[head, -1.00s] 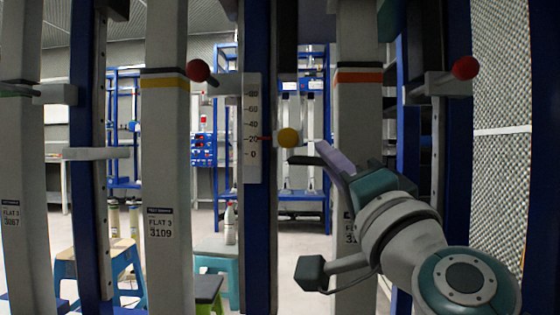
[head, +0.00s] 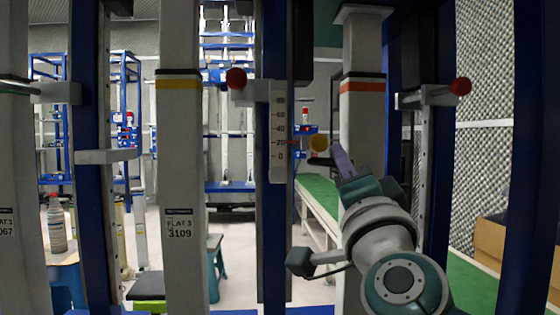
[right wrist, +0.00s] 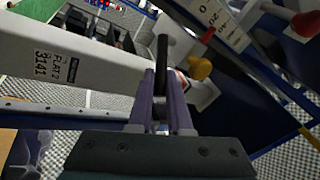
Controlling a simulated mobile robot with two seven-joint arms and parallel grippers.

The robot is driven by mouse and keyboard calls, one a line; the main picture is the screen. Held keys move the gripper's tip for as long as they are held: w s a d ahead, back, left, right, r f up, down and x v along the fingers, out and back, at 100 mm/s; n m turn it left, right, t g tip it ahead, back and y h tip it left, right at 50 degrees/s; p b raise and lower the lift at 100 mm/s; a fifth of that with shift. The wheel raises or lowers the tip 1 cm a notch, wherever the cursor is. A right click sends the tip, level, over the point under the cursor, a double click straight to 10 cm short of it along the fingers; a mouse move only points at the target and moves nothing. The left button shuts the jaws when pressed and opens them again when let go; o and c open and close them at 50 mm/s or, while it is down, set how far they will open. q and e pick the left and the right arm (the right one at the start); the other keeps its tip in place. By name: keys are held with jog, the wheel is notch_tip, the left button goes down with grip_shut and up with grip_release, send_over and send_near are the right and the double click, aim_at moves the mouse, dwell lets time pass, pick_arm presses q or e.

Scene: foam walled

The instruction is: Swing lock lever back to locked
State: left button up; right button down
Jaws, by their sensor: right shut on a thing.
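My right gripper (head: 341,158) has purple fingers and is in front of the column with the orange band. In the right wrist view its fingers (right wrist: 160,98) are shut on a dark bar, which I take for the lock lever (right wrist: 162,60); it points away between the fingertips. In the head view a short dark piece of the lever (head: 324,162) shows just left of the fingertips. A yellow knob (head: 318,143) is just above and left of it, and also shows in the right wrist view (right wrist: 200,69). The lever's pivot is hidden. My left gripper is not in view.
A white scale plate (head: 278,130) is on the blue post left of the lever. Pale columns, one labelled 3109 (head: 180,240), stand close by. A cardboard box (head: 488,240) is at far right.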

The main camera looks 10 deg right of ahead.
jog(key=c, duration=0.8)
grip_release()
jog(key=shift+c, duration=0.2)
jog(key=p+v, duration=0.1)
jog(key=v, duration=0.9)
jog(key=shift+d, duration=0.1)
